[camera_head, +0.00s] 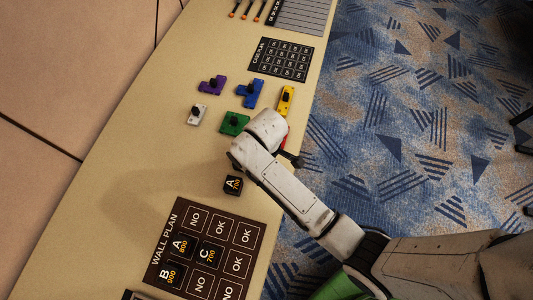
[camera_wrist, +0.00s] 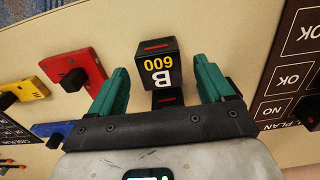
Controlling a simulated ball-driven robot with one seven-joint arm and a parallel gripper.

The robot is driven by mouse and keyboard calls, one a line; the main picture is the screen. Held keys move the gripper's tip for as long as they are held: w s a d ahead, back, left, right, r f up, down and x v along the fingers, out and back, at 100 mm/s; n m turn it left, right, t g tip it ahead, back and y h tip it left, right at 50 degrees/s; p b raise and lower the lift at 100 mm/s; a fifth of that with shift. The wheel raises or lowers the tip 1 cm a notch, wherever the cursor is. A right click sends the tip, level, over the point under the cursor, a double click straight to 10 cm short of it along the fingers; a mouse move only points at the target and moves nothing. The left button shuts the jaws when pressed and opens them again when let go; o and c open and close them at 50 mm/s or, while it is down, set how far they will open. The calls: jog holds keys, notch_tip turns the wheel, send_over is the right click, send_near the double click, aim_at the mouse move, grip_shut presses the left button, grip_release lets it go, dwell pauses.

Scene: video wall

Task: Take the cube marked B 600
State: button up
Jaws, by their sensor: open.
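The black cube marked B 600 (camera_wrist: 160,72) is in the upper middle of the wrist view, its print upside down there. A red stripe shows on its upper face. My gripper (camera_wrist: 162,78) is open, with one teal finger on each side of the cube. Visible gaps separate the fingers from it. A dark block with a red stripe (camera_wrist: 167,98) shows just below the cube, and I cannot tell whether it is a separate piece. In the head view my arm hides the B 600 cube and the fingers. Another black cube marked A (camera_head: 233,184) stands on the table left of my arm.
The wall plan board (camera_head: 218,245) holds several black cubes near the front. Purple (camera_head: 213,85), blue (camera_head: 250,93), yellow (camera_head: 286,100), green (camera_head: 234,123) and white (camera_head: 197,115) pieces lie beyond my arm. A red piece (camera_wrist: 78,82) lies left of the gripper. The table's right edge is close.

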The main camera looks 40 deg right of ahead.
jog(key=shift+f, duration=1.3)
jog(key=shift+c, duration=0.4)
jog(key=c, duration=1)
jog(key=shift+r, duration=0.1)
